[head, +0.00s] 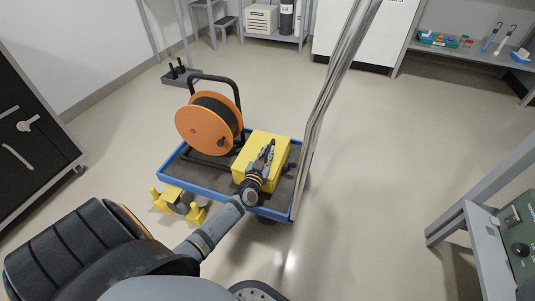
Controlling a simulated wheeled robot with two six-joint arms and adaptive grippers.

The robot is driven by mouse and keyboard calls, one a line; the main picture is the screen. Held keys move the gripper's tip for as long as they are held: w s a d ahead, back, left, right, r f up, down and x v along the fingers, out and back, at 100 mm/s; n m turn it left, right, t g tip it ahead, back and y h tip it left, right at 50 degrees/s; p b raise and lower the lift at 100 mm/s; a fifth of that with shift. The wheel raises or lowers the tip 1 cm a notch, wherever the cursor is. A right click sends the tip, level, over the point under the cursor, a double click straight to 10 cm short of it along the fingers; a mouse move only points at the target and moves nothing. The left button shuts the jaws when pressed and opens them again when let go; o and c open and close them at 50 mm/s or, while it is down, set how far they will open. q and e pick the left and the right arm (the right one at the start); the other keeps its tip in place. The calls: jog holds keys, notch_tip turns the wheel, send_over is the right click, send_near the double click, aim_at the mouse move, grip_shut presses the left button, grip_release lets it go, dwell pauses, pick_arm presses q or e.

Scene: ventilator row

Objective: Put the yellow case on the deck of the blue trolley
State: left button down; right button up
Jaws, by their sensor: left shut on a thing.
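The yellow case (249,148) is a box with its top towards me, over the right part of the blue trolley's deck. My left gripper (267,152) is shut on the case at its top, and the gripper and wrist hide part of the top and the near side. The blue trolley (275,214) has a blue rim around a dark deck and a tall metal push handle on its right. I cannot tell whether the case's underside touches the deck. My right gripper is out of view.
An orange cable reel (197,130) on a black frame stands on the trolley's left part, close to the case. A yellow-footed object (193,214) is on the floor by the trolley's near left corner. A grey bench (483,235) is at the right. Open floor lies between.

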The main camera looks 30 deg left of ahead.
pick_arm(q)
jog(key=c, duration=1.4)
grip_release()
